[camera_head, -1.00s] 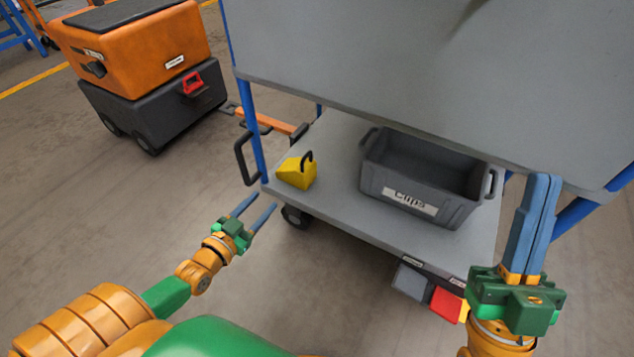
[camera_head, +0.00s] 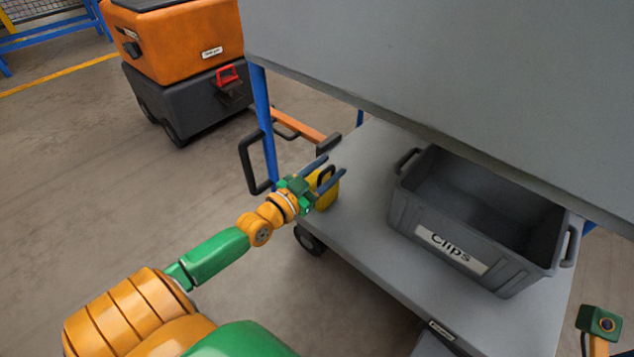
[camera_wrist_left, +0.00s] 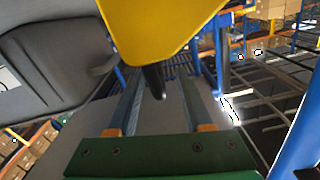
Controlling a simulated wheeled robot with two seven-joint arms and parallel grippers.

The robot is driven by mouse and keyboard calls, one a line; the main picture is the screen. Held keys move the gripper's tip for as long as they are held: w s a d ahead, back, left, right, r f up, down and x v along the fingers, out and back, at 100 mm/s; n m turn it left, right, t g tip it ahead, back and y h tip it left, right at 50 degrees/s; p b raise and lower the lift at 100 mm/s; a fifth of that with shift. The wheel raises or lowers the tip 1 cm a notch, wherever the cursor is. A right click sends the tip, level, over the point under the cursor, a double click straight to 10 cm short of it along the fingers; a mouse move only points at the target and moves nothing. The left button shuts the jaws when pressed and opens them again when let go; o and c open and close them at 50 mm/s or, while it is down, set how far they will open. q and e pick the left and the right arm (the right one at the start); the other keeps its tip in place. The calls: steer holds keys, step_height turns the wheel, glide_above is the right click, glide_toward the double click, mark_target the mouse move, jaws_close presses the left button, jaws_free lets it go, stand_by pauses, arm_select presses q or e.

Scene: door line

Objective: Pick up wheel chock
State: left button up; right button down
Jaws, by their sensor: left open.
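The wheel chock (camera_head: 325,196) is a yellow wedge with a black handle, on the left end of the cart's lower shelf. My left gripper (camera_head: 333,167) is at the chock, its two blue fingers open and reaching around the black handle. In the left wrist view the yellow chock (camera_wrist_left: 165,30) fills the top middle, and its handle (camera_wrist_left: 154,82) shows between the open fingers (camera_wrist_left: 160,90), apart from both. The gripper partly hides the chock in the head view. A green part of my right arm's end (camera_head: 602,321) shows at the lower right; its fingers cannot be made out.
A grey bin labelled Clips (camera_head: 460,240) stands on the lower shelf (camera_head: 345,235), right of the chock. The grey upper panel (camera_head: 450,70) overhangs the shelf. A blue post (camera_head: 265,125) and black handle (camera_head: 250,165) are close left. An orange tugger (camera_head: 185,40) stands behind.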

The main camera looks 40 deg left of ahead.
arm_select(q)
steer(key=shift+r, duration=0.1)
jaws_close()
stand_by(1.2)
